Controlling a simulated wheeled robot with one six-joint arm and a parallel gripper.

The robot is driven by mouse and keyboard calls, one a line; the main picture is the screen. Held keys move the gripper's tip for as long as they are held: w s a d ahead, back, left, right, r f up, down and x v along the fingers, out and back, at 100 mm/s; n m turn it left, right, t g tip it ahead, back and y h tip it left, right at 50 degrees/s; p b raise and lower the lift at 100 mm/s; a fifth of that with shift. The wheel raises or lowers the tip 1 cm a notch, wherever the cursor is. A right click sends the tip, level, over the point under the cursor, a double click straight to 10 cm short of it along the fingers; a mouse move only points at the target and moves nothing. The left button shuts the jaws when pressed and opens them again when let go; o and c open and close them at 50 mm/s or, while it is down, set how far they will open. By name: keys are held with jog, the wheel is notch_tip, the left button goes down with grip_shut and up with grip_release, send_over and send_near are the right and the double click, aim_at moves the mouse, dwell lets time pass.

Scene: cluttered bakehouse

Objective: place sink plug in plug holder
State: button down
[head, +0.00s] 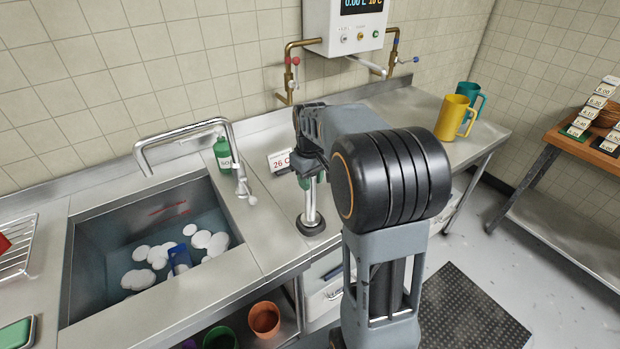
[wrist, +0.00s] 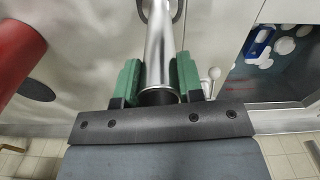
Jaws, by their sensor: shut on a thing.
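The sink plug is a shiny metal tube (head: 312,204) standing upright. It also shows in the wrist view (wrist: 159,40). My gripper (head: 307,180) is shut on its upper part, with a green pad on each side of the tube in the wrist view (wrist: 159,75). A round black base (head: 311,225) shows at the tube's foot, on the steel counter right of the sink. I cannot tell whether this base is part of the plug or the plug holder, nor whether the tube's foot touches the counter.
The sink (head: 100,260) holds water, foam and a blue item (head: 180,259). A tap (head: 185,133), a green bottle (head: 223,153) and a temperature card (head: 280,160) stand near. A red cylinder (wrist: 14,55) is close in the wrist view. Mugs (head: 453,117) stand at right.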

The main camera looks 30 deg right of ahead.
jog(key=shift+f, duration=0.15)
jog(key=c, duration=0.8)
grip_release()
jog(key=shift+o, duration=0.2)
notch_tip(320, 180, up, 12)
jog(key=shift+f, duration=0.25)
jog(key=shift+s+a+r, duration=0.15)
jog(key=shift+r, duration=0.1)
jog(key=s+a+f+m+t, duration=0.1)
jog(key=s+a+f, duration=0.3)
jog(key=s, duration=0.4)
jog(key=s+a+f+m+t, duration=0.1)
jog(key=s+a+f+t, duration=0.2)
jog(key=s, duration=0.5)
jog(key=shift+a+f+m, duration=0.4)
jog(key=shift+a+f, duration=0.4)
jog(key=shift+a, duration=0.3)
